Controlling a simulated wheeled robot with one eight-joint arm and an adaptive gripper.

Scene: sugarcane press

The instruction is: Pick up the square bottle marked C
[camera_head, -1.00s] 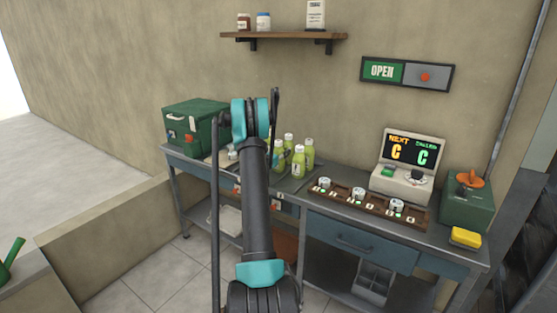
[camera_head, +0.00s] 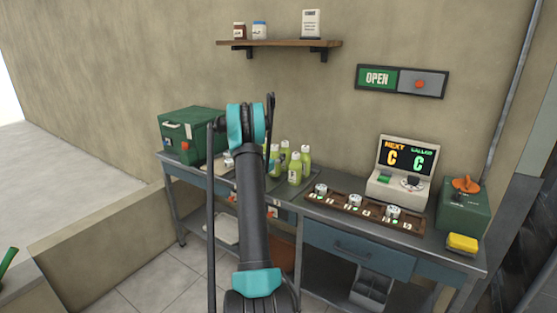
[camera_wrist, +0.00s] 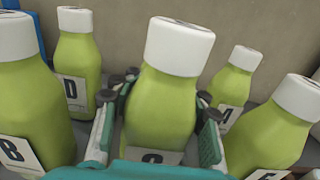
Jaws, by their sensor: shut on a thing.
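In the wrist view, my gripper (camera_wrist: 165,100) is shut on a green bottle with a white cap (camera_wrist: 160,110), one finger on each side of its body. Its label is mostly cut off at the lower edge; only the top of a rounded letter shows, which fits a C. The bottle looks upright; whether it touches the table is hidden. Around it stand similar bottles: one marked B (camera_wrist: 35,100) at left, one marked D (camera_wrist: 78,70) behind left, and two more at right (camera_wrist: 233,85) (camera_wrist: 270,130) with labels hard to read. In the head view, my arm hides the gripper.
The bottles (camera_head: 295,168) stand close together on the metal table. A green machine (camera_head: 190,135) is at left. A wooden rack with cans (camera_head: 355,206), a display reading C (camera_head: 407,165), a green box (camera_head: 464,208) and a yellow sponge (camera_head: 462,243) are at right. A shelf (camera_head: 280,43) is above.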

